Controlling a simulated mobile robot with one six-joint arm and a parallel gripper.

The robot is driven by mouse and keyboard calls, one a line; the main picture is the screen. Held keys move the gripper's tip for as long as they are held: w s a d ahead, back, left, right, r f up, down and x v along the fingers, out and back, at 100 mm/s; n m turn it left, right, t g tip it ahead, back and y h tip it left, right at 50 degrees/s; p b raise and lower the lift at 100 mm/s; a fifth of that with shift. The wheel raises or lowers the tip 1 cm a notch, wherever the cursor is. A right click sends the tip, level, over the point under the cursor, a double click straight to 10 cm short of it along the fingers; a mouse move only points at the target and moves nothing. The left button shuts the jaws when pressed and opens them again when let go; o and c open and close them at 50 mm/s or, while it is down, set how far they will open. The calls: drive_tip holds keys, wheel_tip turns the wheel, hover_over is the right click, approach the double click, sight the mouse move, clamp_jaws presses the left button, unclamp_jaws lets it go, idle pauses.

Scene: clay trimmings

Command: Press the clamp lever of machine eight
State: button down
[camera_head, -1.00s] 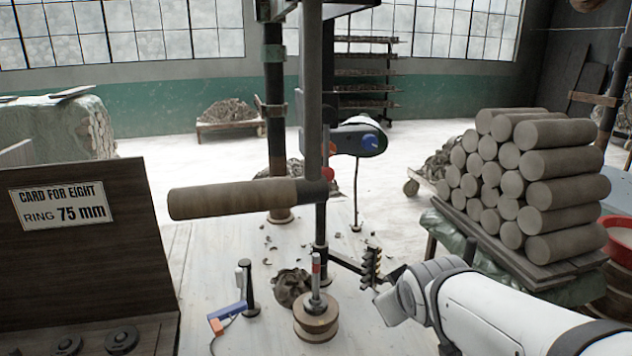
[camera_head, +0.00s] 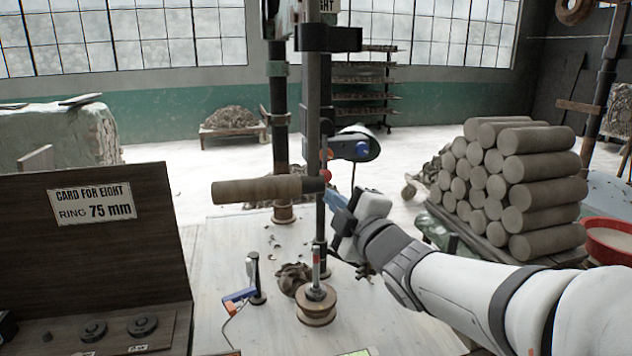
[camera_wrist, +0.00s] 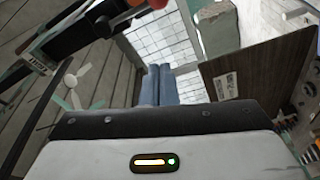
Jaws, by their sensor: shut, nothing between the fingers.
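Machine eight is a dark upright column (camera_head: 313,120) with a label ending in "EIGHT" at its top. A horizontal clay-coloured cylinder (camera_head: 258,190) sticks out left from it. Red knobs (camera_head: 326,155) show on the column near the cylinder's right end; I cannot tell for sure which belongs to the clamp lever. My gripper (camera_head: 333,198) has blue fingers, shut and empty, just right of the column and close below the lower knob. In the wrist view the shut fingers (camera_wrist: 163,84) point up the picture, with an orange-red knob (camera_wrist: 118,21) beyond them to the upper left.
A dark board with a card (camera_head: 95,204) reading "Card for eight, ring 75 mm" stands at left. A spindle with round discs (camera_head: 317,305) stands below my gripper, beside a blue-and-orange tool (camera_head: 238,296). Stacked clay cylinders (camera_head: 540,175) and a red basin (camera_head: 610,243) are at right.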

sight(322, 180)
drive_tip(key=shift+a, duration=0.15)
drive_tip(key=w+a+p, duration=0.2)
drive_tip(key=w+p, duration=0.2)
drive_tip(key=w, duration=0.7)
drive_tip(key=shift+w+f+p, duration=0.2)
drive_tip(key=shift+p, duration=0.1)
